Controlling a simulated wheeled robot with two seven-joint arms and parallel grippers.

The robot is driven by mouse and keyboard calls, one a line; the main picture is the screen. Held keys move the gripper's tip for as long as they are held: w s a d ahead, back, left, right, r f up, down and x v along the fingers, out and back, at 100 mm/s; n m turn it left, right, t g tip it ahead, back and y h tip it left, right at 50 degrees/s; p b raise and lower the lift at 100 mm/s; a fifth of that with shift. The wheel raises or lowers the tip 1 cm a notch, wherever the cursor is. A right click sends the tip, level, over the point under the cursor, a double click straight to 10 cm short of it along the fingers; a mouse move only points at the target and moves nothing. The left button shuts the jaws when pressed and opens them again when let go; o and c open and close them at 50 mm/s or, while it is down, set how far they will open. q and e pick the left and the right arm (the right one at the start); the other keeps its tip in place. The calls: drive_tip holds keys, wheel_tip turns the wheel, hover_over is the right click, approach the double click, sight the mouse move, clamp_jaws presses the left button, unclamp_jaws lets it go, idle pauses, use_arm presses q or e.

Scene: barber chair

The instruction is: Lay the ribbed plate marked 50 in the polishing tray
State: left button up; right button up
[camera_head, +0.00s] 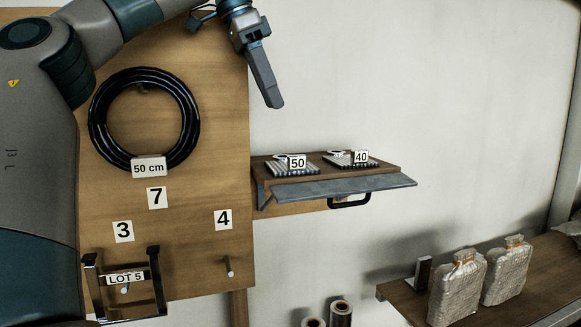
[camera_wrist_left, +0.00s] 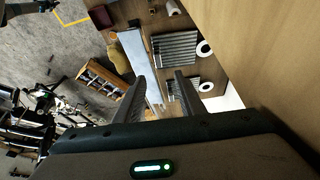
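The ribbed plate marked 50 (camera_head: 283,170) lies on a wooden wall shelf (camera_head: 390,169), beside a similar plate marked 40 (camera_head: 352,163). My left gripper (camera_head: 270,98) points down, above and left of the 50 plate, apart from it. In the left wrist view its fingers (camera_wrist_left: 161,78) are spread and empty. Two ribbed plates show beyond them, a nearer one (camera_wrist_left: 178,88) and a farther one (camera_wrist_left: 175,48); their numbers cannot be read there. I cannot identify a polishing tray for certain. My right gripper is not in view.
A grey ledge (camera_head: 340,187) with a black handle (camera_head: 349,202) fronts the shelf. A wooden panel (camera_head: 200,60) at left holds a black coil (camera_head: 97,125) and a LOT 5 bracket (camera_head: 91,280). Wrapped bags (camera_head: 457,290) stand at lower right.

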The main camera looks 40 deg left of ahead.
use_arm(q)
hover_over(288, 158)
drive_tip(key=a, duration=0.1)
wheel_tip(288, 158, down, 7)
drive_tip(key=shift+r+p, duration=0.1)
drive_tip(key=shift+p, duration=0.35)
drive_tip(key=shift+p+x, duration=0.65)
drive_tip(key=shift+x, duration=0.2)
drive_tip(key=shift+s+p+x, duration=0.2)
drive_tip(key=shift+p+x, duration=0.2)
drive_tip(key=shift+x, duration=1.45)
drive_tip(key=shift+r, duration=0.1)
clamp_jaws()
